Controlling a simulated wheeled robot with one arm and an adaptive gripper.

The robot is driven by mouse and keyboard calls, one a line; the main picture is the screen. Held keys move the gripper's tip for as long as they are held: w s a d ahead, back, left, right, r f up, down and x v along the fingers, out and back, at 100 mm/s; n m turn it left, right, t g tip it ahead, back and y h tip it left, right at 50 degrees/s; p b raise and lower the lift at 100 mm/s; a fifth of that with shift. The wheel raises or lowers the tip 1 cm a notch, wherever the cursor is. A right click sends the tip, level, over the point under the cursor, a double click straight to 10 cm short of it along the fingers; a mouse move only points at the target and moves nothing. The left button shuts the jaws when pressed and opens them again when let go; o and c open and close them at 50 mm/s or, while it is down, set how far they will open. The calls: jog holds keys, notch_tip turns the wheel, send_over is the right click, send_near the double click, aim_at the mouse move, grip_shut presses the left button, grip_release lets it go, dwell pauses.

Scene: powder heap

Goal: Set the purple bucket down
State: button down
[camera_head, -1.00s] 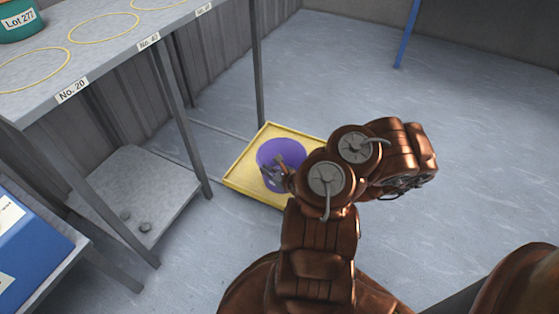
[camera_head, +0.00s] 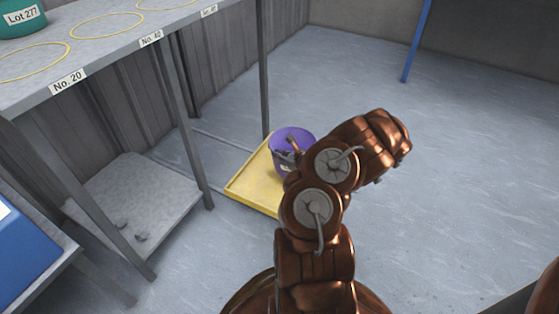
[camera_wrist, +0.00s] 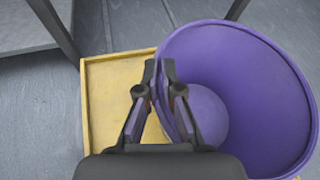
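The purple bucket (camera_head: 291,136) shows in the head view over the far right part of a yellow tray (camera_head: 247,184) on the floor. In the wrist view the bucket (camera_wrist: 262,75) fills the right side, its open mouth toward the camera; I see only its purple inside and round bottom. My gripper (camera_wrist: 160,68) has its two fingers on either side of the bucket's left wall at the rim, shut on it. The bucket covers the right part of the tray (camera_wrist: 110,75). Whether its bottom touches anything is hidden.
A grey table (camera_head: 110,55) with yellow rings and number labels stands at the left, holding a teal bucket (camera_head: 20,22). A low grey shelf (camera_head: 130,190) lies under it. A blue box (camera_head: 22,258) is at lower left. A blue post (camera_head: 417,40) stands behind; the floor right is clear.

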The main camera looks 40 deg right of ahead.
aim_at(280, 168)
jog(key=shift+w+d, duration=0.5)
jog(key=shift+d, duration=0.2)
jog(key=shift+w+d+f+b, duration=0.1)
jog(key=shift+f+b, duration=0.25)
jog(key=shift+b, duration=0.1)
notch_tip(280, 168, down, 3)
jog(key=shift+f+b, duration=0.15)
jog(key=shift+b, duration=0.75)
jog(key=c, duration=1.3)
grip_release()
